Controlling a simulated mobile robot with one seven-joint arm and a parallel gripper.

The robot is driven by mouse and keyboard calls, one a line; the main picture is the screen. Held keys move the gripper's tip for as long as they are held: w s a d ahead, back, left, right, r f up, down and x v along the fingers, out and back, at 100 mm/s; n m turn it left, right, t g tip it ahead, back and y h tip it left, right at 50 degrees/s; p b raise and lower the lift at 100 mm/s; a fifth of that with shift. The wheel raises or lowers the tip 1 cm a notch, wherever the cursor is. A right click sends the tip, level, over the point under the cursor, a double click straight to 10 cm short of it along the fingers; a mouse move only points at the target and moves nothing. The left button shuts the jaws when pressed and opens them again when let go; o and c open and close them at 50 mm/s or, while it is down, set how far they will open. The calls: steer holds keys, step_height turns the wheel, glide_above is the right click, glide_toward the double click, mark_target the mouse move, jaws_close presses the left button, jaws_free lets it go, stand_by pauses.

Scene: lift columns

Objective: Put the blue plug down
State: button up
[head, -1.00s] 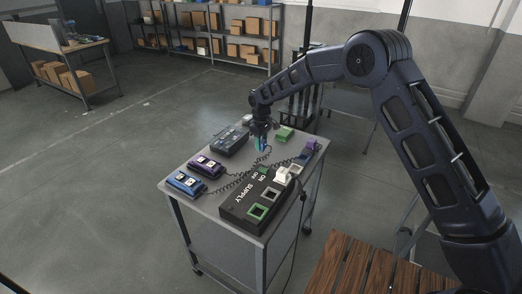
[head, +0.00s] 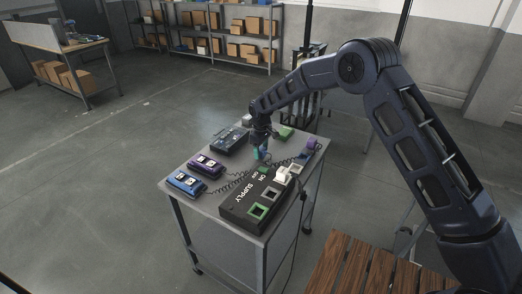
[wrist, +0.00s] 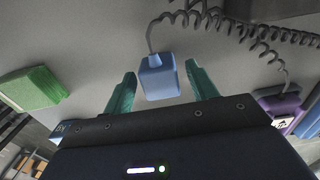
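The blue plug (wrist: 159,80) sits between the two teal fingers of my gripper (wrist: 162,84) in the wrist view. A narrow gap shows on its right side, and the left finger is close beside it, so the fingers look open around it. A coiled cord runs from its far end. In the head view my gripper (head: 260,154) is low over the grey table (head: 229,261), among the coiled cords. The plug is hard to make out there, and I cannot tell for sure whether it touches the tabletop.
A black supply box (head: 236,213) with a green socket (head: 258,211) stands at the table's front. Blue (head: 186,183) and purple (head: 206,165) boxes lie left, a dark device (head: 230,140) behind. A green block (head: 286,133) and a purple plug (head: 311,143) lie right.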

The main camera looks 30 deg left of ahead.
mark_target(261, 148)
step_height(261, 148, up, 12)
steer(key=shift+r, duration=0.15)
stand_by(0.6)
